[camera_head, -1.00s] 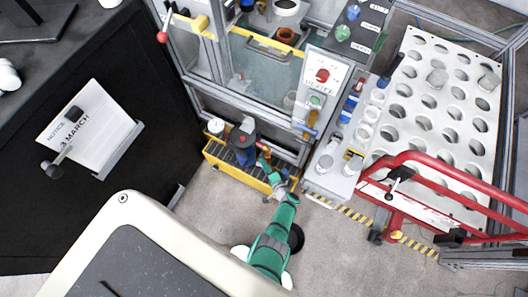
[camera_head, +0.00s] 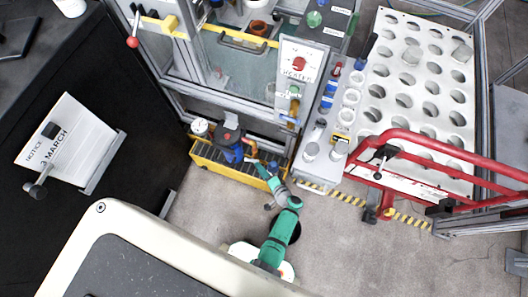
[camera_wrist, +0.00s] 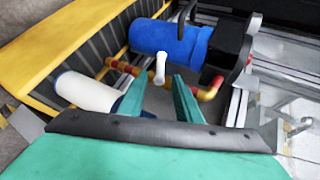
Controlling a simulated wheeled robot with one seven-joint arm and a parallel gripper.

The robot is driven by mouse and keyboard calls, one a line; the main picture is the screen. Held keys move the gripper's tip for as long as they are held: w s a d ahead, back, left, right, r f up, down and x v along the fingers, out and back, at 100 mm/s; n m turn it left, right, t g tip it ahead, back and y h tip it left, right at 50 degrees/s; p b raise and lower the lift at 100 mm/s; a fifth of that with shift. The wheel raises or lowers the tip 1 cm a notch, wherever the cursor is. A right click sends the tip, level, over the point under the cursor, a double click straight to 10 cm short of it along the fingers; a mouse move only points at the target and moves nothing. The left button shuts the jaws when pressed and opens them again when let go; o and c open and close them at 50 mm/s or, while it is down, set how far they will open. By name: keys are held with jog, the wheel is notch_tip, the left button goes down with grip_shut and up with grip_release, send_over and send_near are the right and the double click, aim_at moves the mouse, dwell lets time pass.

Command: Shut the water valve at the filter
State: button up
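The filter is a blue cylinder with a black head (camera_head: 229,136), standing in a yellow-edged tray (camera_head: 222,170); its blue body (camera_wrist: 170,40) lies across the upper middle of the wrist view. A yellow and red pipe (camera_wrist: 207,94) runs beside it. A small white valve lever (camera_wrist: 160,68) shows at this pipe, just beyond my fingertips and roughly between them. My gripper (camera_wrist: 154,88) is open, its two green fingers apart with nothing clearly held. In the head view my gripper (camera_head: 264,171) is at the tray's right end. Whether it touches the lever cannot be told.
A white cylinder (camera_wrist: 88,92) lies close to my left finger in the wrist view. The yellow tray wall (camera_wrist: 65,45) is at the left. A red-railed frame (camera_head: 440,155) and a perforated white rack (camera_head: 420,85) stand at the right.

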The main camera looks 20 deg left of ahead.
jog(key=shift+v, duration=1.35)
jog(key=shift+w, duration=0.1)
jog(key=n+g+h, duration=0.5)
jog(key=n+h, duration=0.6)
jog(key=n, duration=1.4)
send_near(252, 160)
notch_tip(252, 160, up, 3)
jog(key=d, duration=0.2)
jog(key=f, duration=0.3)
jog(key=w+f, duration=0.1)
jog(key=f, duration=0.7)
jog(key=shift+w+d, duration=0.15)
jog(key=shift+w, duration=0.05)
jog(key=shift+w, duration=0.1)
grip_shut()
